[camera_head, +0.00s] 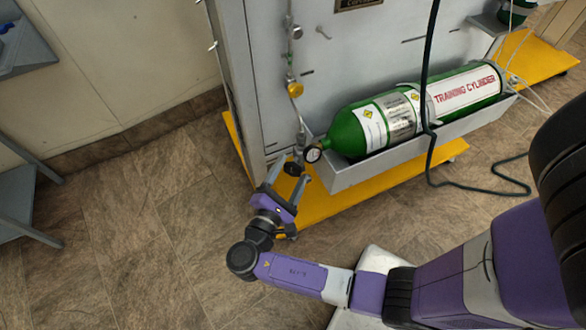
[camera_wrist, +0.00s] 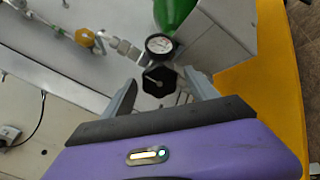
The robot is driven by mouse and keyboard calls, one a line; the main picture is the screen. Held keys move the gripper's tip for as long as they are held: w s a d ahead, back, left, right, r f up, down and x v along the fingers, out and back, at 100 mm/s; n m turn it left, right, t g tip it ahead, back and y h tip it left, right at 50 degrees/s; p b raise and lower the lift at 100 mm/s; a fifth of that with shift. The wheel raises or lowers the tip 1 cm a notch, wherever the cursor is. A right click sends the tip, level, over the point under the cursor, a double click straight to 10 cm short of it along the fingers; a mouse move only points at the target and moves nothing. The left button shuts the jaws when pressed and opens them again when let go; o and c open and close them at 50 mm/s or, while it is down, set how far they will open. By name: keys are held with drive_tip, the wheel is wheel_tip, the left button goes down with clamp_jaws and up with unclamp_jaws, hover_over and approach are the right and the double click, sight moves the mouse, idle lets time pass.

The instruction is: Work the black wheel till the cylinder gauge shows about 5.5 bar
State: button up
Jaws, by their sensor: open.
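The black wheel (camera_head: 292,169) sits on the fitting at the neck end of the green training cylinder (camera_head: 345,132). In the wrist view the black wheel (camera_wrist: 159,81) shows a light pointer line on its face. The round cylinder gauge (camera_head: 313,153) is right beside the wheel; in the wrist view the gauge (camera_wrist: 159,44) has a white dial, too small to read. My gripper (camera_head: 288,182) is open, its fingers pointing at the wheel. In the wrist view my gripper (camera_wrist: 160,95) has one finger on each side of the wheel, with gaps visible.
A grey trough (camera_head: 345,178) holds the cylinder above a yellow base (camera_head: 325,203). A yellow knob (camera_head: 295,90) sits on the piping above the wheel. A dark hose (camera_head: 428,100) hangs in front of the cylinder.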

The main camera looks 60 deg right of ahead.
drive_tip(key=shift+w+d, duration=0.1)
drive_tip(key=shift+d, duration=0.65)
drive_tip(key=c, duration=1.4)
drive_tip(key=shift+o, duration=0.2)
drive_tip(key=shift+r+n+p, duration=0.25)
drive_tip(key=shift+n+p, duration=0.05)
drive_tip(key=shift+p, duration=0.5)
drive_tip(key=shift+r+n+p, duration=0.1)
drive_tip(key=shift+n+p, duration=0.6)
drive_tip(key=shift+p, duration=0.5)
drive_tip(key=shift+n+p, duration=0.7)
drive_tip(key=shift+p, duration=0.15)
drive_tip(key=shift+f+n, duration=0.35)
drive_tip(key=shift+n, duration=0.15)
